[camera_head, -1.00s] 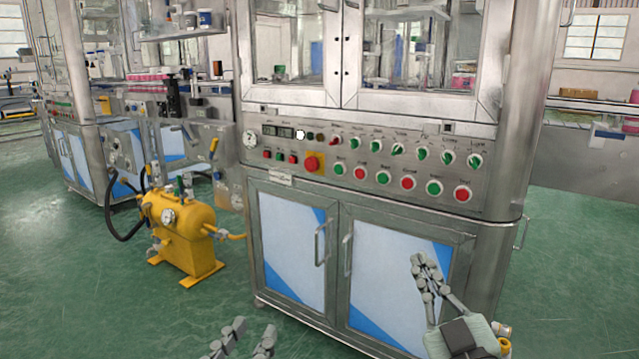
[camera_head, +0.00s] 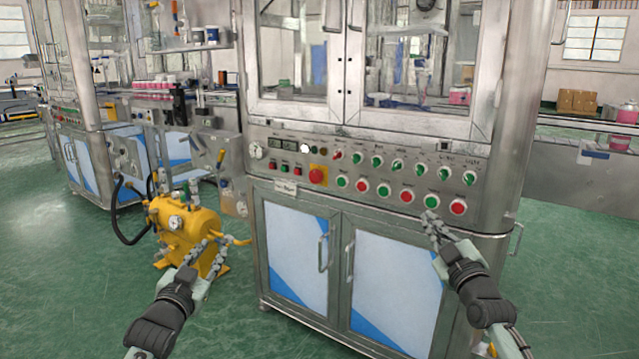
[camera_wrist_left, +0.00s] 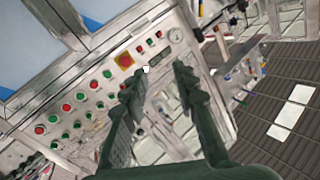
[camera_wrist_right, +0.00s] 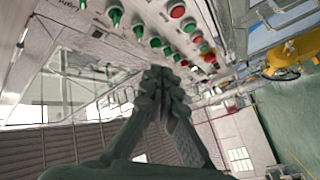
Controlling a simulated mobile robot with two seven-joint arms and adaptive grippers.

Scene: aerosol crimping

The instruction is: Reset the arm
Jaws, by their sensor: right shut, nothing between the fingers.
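My left gripper (camera_head: 205,250) is low at the left in the head view, in front of the yellow tank. Its fingers stand apart with nothing between them, as the left wrist view (camera_wrist_left: 160,85) also shows. My right gripper (camera_head: 430,222) is raised in front of the machine's right side, close below the right end of the control panel (camera_head: 330,177). In the right wrist view (camera_wrist_right: 163,85) its fingers are together with nothing between them. The panel carries green and red push buttons, green switches and a red emergency stop (camera_head: 317,175) on a yellow plate.
The steel machine's cabinet doors (camera_head: 398,285) with upright handles are shut below the panel. A yellow tank (camera_head: 185,225) with a gauge and black hose stands on the floor at left. Green floor (camera_head: 90,280) is open at the lower left. Cardboard boxes (camera_head: 577,101) sit at the back right.

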